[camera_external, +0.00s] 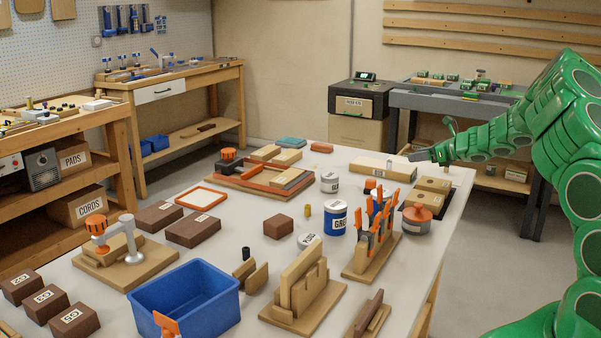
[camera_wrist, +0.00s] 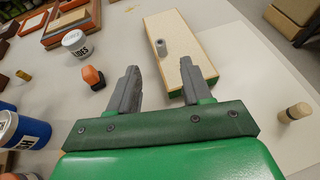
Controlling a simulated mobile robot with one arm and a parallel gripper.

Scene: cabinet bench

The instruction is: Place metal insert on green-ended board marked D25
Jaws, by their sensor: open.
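A pale wooden board (camera_wrist: 186,44) lies on the bench, with a green end (camera_wrist: 190,91) on the side nearest my gripper. It also shows at the far end of the bench in the external view (camera_external: 367,168); its label is too small to read. A grey cylindrical metal insert (camera_wrist: 161,47) stands upright on the board's top, toward its left edge in the wrist view. It looks tiny in the external view (camera_external: 389,164). My gripper (camera_wrist: 159,66) is open and empty, its fingers apart, just short of the insert and at the board's green end. In the external view my gripper (camera_external: 418,156) is beside the board.
A wooden peg with a dark band (camera_wrist: 295,113) stands right of my gripper. An orange-topped piece (camera_wrist: 93,77) and a labelled white can (camera_wrist: 75,43) stand left. An orange-handled tool rack (camera_external: 372,245) and blue bin (camera_external: 185,298) are nearer the camera. Bench right of the board is mostly clear.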

